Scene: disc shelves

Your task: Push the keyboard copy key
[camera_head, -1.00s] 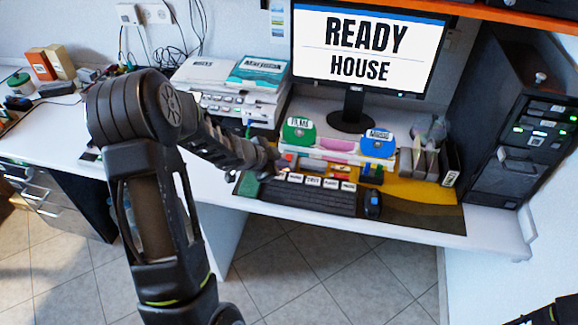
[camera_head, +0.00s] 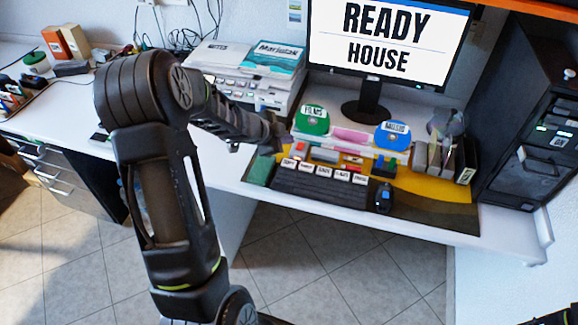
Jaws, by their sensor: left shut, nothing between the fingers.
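The dark keyboard (camera_head: 325,192) lies on the desk mat below the monitor. A row of white labelled keys runs along its back edge. The leftmost key (camera_head: 288,162) seems to read COPY, but the print is small. My left gripper (camera_head: 279,140) is shut and empty. In the picture it is just above and left of that key, apart from it. Its height over the desk is hard to tell. My right gripper is not in view; only a dark piece of my right arm shows at the bottom right corner.
Behind the keyboard stand a green disc (camera_head: 312,119), a blue disc (camera_head: 392,134) and small coloured blocks. A mouse (camera_head: 384,197) lies to its right. The monitor (camera_head: 388,42) reads READY HOUSE. A printer stack (camera_head: 232,80) stands left, a black computer tower (camera_head: 530,140) right.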

